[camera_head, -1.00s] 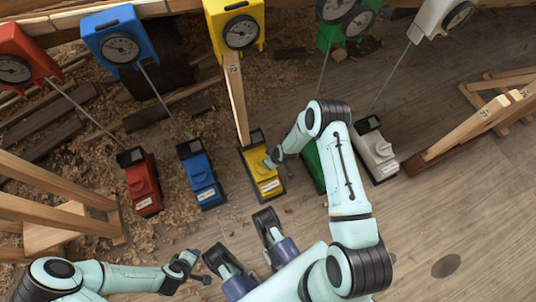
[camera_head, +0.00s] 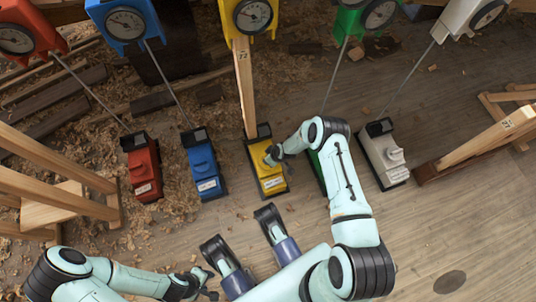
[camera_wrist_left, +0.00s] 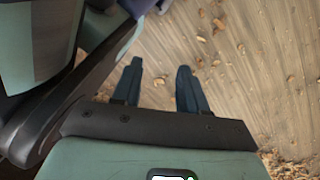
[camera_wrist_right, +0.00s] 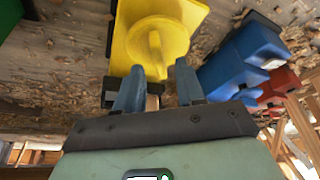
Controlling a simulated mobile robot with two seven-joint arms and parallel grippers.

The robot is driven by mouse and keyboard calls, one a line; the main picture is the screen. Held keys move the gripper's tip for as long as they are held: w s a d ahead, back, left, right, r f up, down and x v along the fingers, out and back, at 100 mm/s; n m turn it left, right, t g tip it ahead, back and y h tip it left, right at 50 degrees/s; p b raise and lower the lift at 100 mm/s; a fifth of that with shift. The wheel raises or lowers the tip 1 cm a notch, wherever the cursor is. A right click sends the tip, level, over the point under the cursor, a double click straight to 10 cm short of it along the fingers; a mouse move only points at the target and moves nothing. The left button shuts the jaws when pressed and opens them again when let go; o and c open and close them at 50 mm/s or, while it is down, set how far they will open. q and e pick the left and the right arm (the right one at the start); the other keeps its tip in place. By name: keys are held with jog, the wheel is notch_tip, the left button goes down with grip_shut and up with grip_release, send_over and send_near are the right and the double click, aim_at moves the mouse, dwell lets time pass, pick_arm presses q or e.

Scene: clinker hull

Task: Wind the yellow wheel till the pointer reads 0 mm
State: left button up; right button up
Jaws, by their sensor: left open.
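The yellow unit (camera_head: 270,180) stands on the floor at the foot of a wooden post, below the yellow gauge (camera_head: 250,15). The gauge's pointer is too small to read. The round yellow wheel (camera_wrist_right: 160,38) with its raised grip bar shows in the right wrist view. My right gripper (camera_wrist_right: 158,68) is open at the wheel, its fingertips on either side of the bar's near end, with gaps visible. In the head view my right gripper (camera_head: 271,158) partly covers the yellow unit. My left gripper (camera_head: 210,285) is open and empty above bare floor; its fingers show in the left wrist view (camera_wrist_left: 159,70).
Blue (camera_head: 205,170) and red (camera_head: 144,170) units stand left of the yellow one. A white unit (camera_head: 384,155) stands right; a green one (camera_head: 316,165) is partly behind my right arm. Wooden trestles (camera_head: 480,145) flank the row. Thin rods lead up to the other gauges.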

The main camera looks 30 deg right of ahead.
jog(key=shift+x, duration=1)
pick_arm(q)
jog(key=shift+s+a+f+g, duration=0.1)
jog(key=shift+s+f+g, duration=0.25)
jog(key=shift+s, duration=0.45)
pick_arm(e)
grip_shut()
pick_arm(q)
jog(key=shift+w, duration=0.15)
